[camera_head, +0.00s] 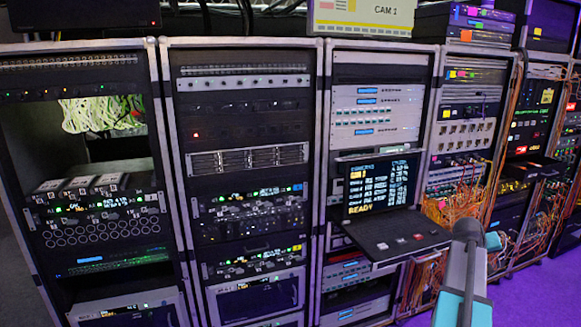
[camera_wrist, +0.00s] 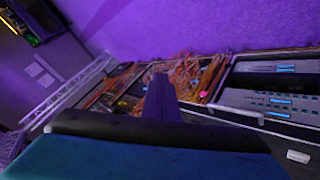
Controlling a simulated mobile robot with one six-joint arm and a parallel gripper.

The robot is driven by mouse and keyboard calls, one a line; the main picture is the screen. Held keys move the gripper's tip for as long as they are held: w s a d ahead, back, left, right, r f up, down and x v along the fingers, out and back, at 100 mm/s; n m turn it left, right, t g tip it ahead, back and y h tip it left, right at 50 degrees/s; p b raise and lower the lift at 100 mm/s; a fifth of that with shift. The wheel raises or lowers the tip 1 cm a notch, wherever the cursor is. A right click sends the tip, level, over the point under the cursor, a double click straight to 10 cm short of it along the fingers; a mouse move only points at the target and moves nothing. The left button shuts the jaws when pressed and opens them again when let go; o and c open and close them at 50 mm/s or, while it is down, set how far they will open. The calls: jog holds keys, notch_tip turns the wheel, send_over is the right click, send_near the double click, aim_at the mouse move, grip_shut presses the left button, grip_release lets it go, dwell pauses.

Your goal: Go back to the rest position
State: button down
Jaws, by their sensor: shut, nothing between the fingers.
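My gripper shows in the wrist view (camera_wrist: 160,98) as a dark narrow shape in the lower middle, its fingers together with nothing between them. Behind it are tilted racks and orange cables, apart from it as far as I can tell. In the head view my grey and teal arm rises at the lower right, in front of the racks; I cannot make out the fingers there.
A pull-out console (camera_head: 398,235) with a lit screen (camera_head: 381,186) juts from the middle rack, left of my arm. Orange cables (camera_head: 455,207) hang from the racks behind the arm. Purple floor (camera_head: 540,290) is open at the lower right.

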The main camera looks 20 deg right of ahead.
jog(key=w+a+f+n+y+b, duration=0.1)
jog(key=w+a+f+n, duration=0.1)
jog(key=w+a+f, duration=0.55)
jog(key=w+a+f+n+y+b, duration=0.15)
jog(key=w+a+f, duration=0.35)
jog(key=a+f, duration=0.5)
jog(key=a+f+n+y+b, duration=0.2)
jog(key=a+f+n+y, duration=0.1)
jog(key=a+f, duration=1.8)
jog(key=s+a+f+n+g+y+b, duration=0.1)
jog(key=s+a+f+g, duration=0.1)
jog(key=s+a+f, duration=0.6)
jog(key=s+a+f+n+g+y+b, duration=0.1)
jog(key=s+a+f, duration=0.3)
jog(key=a+f, duration=0.45)
jog(key=s+a+f+m+g, duration=0.1)
jog(key=s+a+g, duration=0.1)
jog(key=s+a, duration=0.4)
jog(key=s+a+f+g+y+b, duration=0.1)
jog(key=s+a, duration=0.6)
jog(key=s, duration=0.7)
jog(key=shift+s+f+m+g, duration=0.35)
jog(key=shift+f+g, duration=0.2)
jog(key=shift+g, duration=0.25)
